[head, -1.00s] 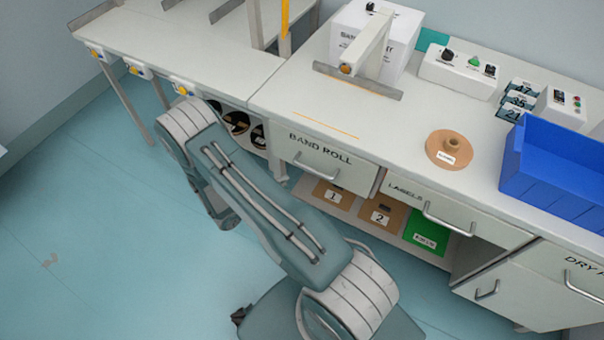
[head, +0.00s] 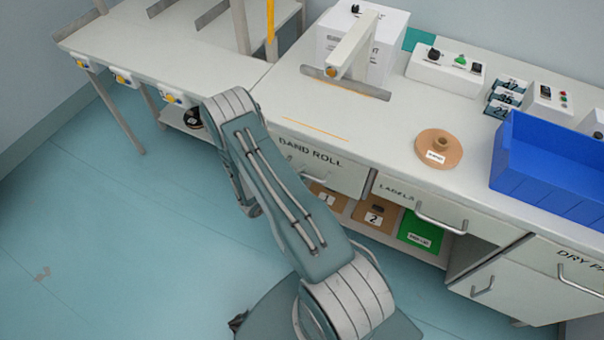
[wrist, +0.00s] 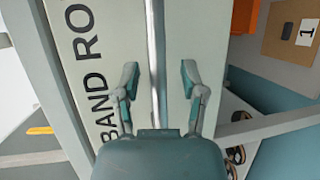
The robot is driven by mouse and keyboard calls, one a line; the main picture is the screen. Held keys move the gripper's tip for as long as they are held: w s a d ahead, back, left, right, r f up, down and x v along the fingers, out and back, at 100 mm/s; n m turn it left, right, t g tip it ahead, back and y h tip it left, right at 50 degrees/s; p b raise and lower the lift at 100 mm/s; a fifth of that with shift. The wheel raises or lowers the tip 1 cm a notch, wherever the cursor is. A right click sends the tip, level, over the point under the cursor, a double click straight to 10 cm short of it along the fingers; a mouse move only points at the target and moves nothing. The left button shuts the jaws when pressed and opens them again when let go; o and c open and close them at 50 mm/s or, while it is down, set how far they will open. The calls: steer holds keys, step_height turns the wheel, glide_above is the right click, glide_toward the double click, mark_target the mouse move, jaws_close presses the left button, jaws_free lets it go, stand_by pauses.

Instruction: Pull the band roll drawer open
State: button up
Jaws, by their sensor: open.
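The band roll drawer (head: 340,174) is a light grey front in the bench, lettered BAND ROLL, and it looks shut. Its metal bar handle (head: 312,177) is partly hidden behind my arm in the head view. In the wrist view the drawer front (wrist: 100,30) fills the middle, with the handle (wrist: 155,60) running lengthwise between my fingers. My gripper (wrist: 158,80) is open, one finger on each side of the handle. I cannot tell whether either finger touches it. The gripper is hidden behind my arm in the head view.
The labels drawer (head: 395,196) is to the right. Below are cartons (head: 375,218) and a green box (head: 418,233). On the bench are a cardboard-coloured roll (head: 438,150) and a blue bin (head: 550,165). The floor (head: 130,240) at left is clear.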

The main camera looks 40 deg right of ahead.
jaws_close()
steer(key=shift+a, duration=0.1)
